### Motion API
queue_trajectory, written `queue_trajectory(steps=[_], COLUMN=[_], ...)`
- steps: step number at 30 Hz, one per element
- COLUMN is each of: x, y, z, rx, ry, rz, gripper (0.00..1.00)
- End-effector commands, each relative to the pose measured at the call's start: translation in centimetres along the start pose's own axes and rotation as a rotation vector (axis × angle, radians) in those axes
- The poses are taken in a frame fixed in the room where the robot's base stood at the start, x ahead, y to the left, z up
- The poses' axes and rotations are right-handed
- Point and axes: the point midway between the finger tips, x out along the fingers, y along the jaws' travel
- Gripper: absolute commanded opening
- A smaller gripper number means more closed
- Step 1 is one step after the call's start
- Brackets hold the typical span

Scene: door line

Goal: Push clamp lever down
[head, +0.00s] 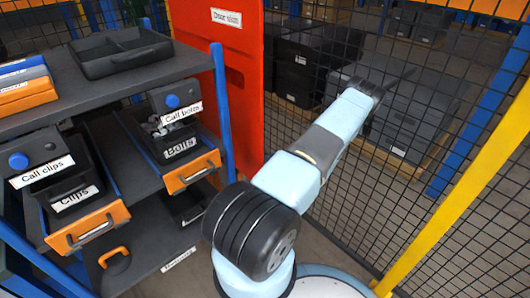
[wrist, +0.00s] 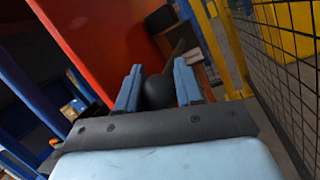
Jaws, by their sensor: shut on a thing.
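In the wrist view my gripper (wrist: 158,88) has its two blue fingers on either side of a dark, rounded thing (wrist: 158,92). It is shut on this thing. A dark bar seems to run up and right beyond it. It may be the clamp lever's handle, but the view is too dark to be sure. In the head view my arm reaches up and right, in front of the mesh fence.
A red panel (head: 213,75) stands left of my arm. A mesh fence (head: 440,110) with a yellow post (head: 455,205) is on the right. A shelf rack (head: 135,85) with bins labelled Clips (head: 72,192) and Bolts (head: 172,142) stands at the left. Dark crates (head: 305,60) sit behind the fence.

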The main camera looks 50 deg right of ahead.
Motion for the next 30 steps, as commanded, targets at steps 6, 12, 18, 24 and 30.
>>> queue_trajectory(steps=[6, 12, 18, 24, 30], x=[-0.7, -0.6, -0.5, -0.4, -0.4], y=[-1.5, -2.4, -3.0, -3.2, -3.2], z=[-3.4, -5.5, -6.5, -6.9, -6.9], rx=[0.000, -0.001, -0.001, -0.002, -0.003], ry=[0.000, 0.000, -0.001, -0.001, -0.001], rz=[-0.007, -0.008, -0.009, -0.009, -0.009], gripper=[0.00, 0.00, 0.00, 0.00, 0.00])
